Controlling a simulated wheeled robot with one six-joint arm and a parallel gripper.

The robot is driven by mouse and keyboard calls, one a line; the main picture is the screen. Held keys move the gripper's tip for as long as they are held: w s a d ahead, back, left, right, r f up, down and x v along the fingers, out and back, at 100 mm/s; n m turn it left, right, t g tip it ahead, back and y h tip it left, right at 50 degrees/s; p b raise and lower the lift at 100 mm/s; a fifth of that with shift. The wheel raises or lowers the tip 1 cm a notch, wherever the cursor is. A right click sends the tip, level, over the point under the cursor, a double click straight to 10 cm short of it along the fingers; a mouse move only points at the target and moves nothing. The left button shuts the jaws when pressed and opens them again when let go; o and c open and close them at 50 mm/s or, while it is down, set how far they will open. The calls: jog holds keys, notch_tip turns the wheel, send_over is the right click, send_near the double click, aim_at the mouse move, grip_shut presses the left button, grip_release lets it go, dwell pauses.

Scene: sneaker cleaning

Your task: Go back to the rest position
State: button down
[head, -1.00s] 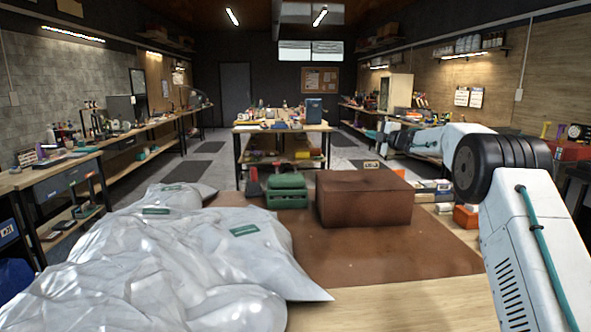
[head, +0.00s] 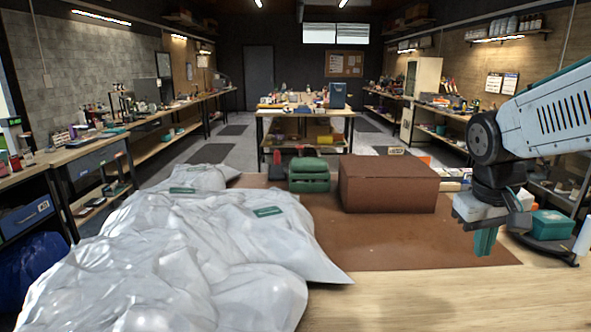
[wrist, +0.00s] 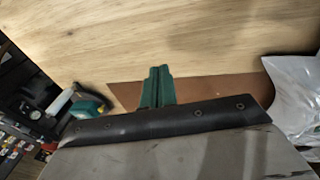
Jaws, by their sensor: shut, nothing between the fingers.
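My gripper (head: 485,242) hangs from my arm at the right of the head view, pointing down above the right part of the workbench. Its green fingers are together, with nothing between them. In the wrist view the gripper (wrist: 158,86) shows the same closed green fingers, over bare wood beside the edge of the brown mat (wrist: 195,91). The brown mat (head: 360,245) lies on the bench. A brown box (head: 388,185) stands on it, apart from my gripper.
Crumpled silvery plastic bags (head: 220,235) cover the left of the bench. A green case (head: 309,175) stands left of the box. A teal-topped item (head: 551,224) lies just right of my gripper. The bare wood at the front (head: 430,295) is clear.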

jog(key=s+a+y, duration=0.1)
jog(key=s+a, duration=0.2)
jog(key=s, duration=0.6)
jog(key=s+a+y, duration=0.1)
jog(key=s+a, duration=0.3)
jog(key=s, duration=0.5)
jog(key=shift+s+f, duration=0.3)
jog(key=shift+f, duration=0.15)
